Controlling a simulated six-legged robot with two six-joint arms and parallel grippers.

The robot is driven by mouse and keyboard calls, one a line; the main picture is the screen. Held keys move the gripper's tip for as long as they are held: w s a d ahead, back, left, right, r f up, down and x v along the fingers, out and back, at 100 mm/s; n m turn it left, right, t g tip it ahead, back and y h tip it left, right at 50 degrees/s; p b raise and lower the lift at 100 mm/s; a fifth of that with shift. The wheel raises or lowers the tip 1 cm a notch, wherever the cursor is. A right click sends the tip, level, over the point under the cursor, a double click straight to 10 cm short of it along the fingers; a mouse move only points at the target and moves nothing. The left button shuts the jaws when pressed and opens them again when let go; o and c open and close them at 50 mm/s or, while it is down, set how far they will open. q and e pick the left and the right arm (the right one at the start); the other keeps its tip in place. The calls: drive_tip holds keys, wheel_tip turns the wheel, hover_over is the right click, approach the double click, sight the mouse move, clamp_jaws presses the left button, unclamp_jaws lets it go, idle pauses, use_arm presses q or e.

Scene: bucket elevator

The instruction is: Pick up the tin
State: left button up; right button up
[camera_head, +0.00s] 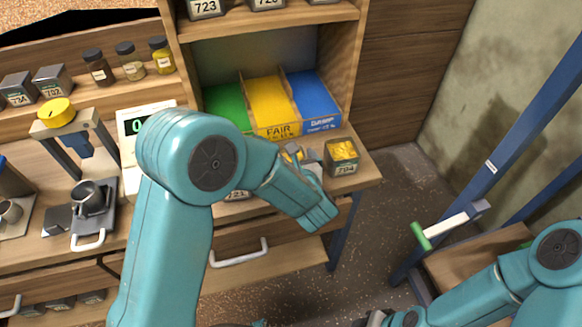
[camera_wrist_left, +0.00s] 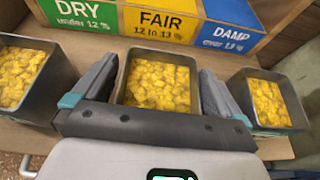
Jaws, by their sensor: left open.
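Three open grey metal tins with yellow chunky contents stand in a row on the wooden bench. The middle tin (camera_wrist_left: 158,82) lies between the two fingers of my left gripper (camera_wrist_left: 156,74), which is open around it. I cannot tell whether the fingers touch its walls. In the head view my left gripper (camera_head: 301,158) reaches down over the bench and hides most of that tin. The right tin (camera_head: 342,157) and the left tin (camera_wrist_left: 24,72) stand outside the fingers. My right gripper (camera_head: 378,318) is barely visible at the bottom edge; its jaws are unclear.
Green, yellow and blue bins (camera_head: 268,106) marked DRY, FAIR and DAMP stand just behind the tins. A scale with a green display (camera_head: 133,125) and a yellow-knobbed press (camera_head: 56,112) are to the left. A blue metal frame (camera_head: 515,135) stands at right, beyond open floor.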

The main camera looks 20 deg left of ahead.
use_arm(q)
drive_tip(key=c, duration=1)
drive_tip(key=shift+c, duration=0.2)
